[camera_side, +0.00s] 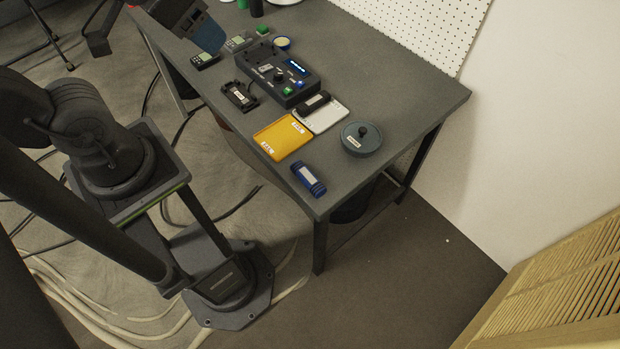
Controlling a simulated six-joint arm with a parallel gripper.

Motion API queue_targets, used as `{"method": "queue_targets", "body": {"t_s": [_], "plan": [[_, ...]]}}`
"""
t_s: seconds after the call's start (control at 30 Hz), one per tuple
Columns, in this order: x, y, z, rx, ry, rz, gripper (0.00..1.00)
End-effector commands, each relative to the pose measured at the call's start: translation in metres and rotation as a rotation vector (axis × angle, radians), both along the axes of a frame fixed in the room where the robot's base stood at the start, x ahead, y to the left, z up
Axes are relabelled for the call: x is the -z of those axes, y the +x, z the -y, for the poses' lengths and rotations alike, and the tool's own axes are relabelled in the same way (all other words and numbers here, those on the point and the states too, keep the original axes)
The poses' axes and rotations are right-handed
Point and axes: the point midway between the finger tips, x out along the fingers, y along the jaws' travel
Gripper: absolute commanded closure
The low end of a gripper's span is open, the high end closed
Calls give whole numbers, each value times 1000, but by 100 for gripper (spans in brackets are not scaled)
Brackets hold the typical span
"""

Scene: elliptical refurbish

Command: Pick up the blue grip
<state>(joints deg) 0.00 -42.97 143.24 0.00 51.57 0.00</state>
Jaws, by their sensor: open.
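The blue grip (309,179) is a short dark-blue cylinder with a pale label. It lies on the grey table near the front corner, just below the yellow tray and apart from it. My gripper (207,38) is at the top left, over the far-left part of the table, well away from the blue grip. It shows as a dark body with a blue end; its jaws are open, and their gap is hard to make out at this size. Nothing shows held in it.
A yellow tray (282,140) and a white tray (328,120) with a black grip (314,103) on it lie behind the blue grip. A round lidded container (361,142) stands right of them. A control box (278,77) and a black holder (239,97) are farther back. The right tabletop is clear.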

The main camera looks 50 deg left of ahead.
Motion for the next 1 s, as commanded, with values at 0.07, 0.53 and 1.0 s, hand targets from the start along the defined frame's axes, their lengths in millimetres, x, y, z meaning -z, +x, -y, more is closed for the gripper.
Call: {"method": "queue_targets", "body": {"t_s": [0.07, 0.53, 1.0], "plan": [[0, 0, 0, 0, 0, 0, 41], [0, 0, 0, 0, 0, 0, 36], [28, 40, 18, 319, 119, -113, 36]]}}
